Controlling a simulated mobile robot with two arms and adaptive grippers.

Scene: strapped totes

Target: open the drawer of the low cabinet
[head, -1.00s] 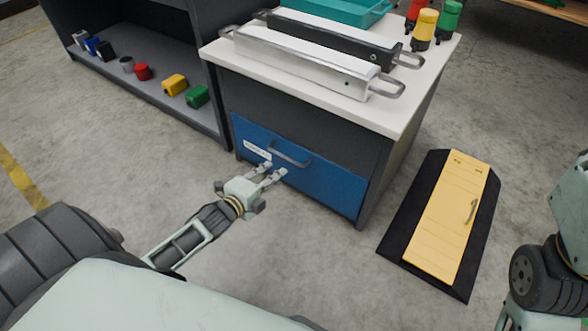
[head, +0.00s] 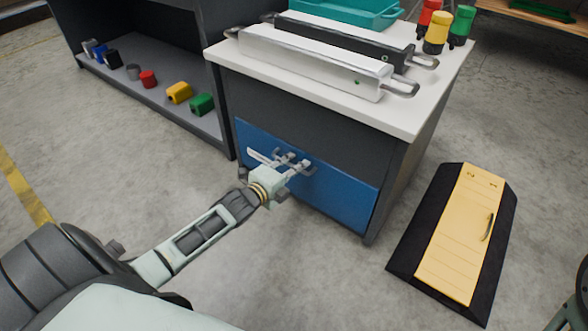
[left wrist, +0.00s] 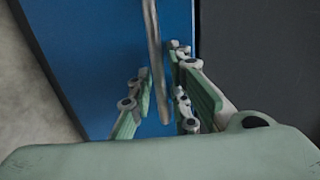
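The low cabinet (head: 310,112) has a dark body and a white top. Its blue drawer (head: 345,197) appears shut, its front about flush with the frame. The grey bar handle (head: 311,172) is partly hidden behind my left gripper (head: 293,161) in the head view. In the left wrist view the handle (left wrist: 155,60) runs between the two fingers of my left gripper (left wrist: 162,92). The fingers are apart, one on each side of the bar, with a small gap showing on the left side. My right gripper is not in view.
On the cabinet top lie a white bar-shaped case (head: 312,62), a dark one (head: 345,42), a teal tray (head: 350,12) and coloured canisters (head: 437,32). A yellow panel on a black base (head: 458,240) lies on the floor at right. Bare floor lies before the drawer.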

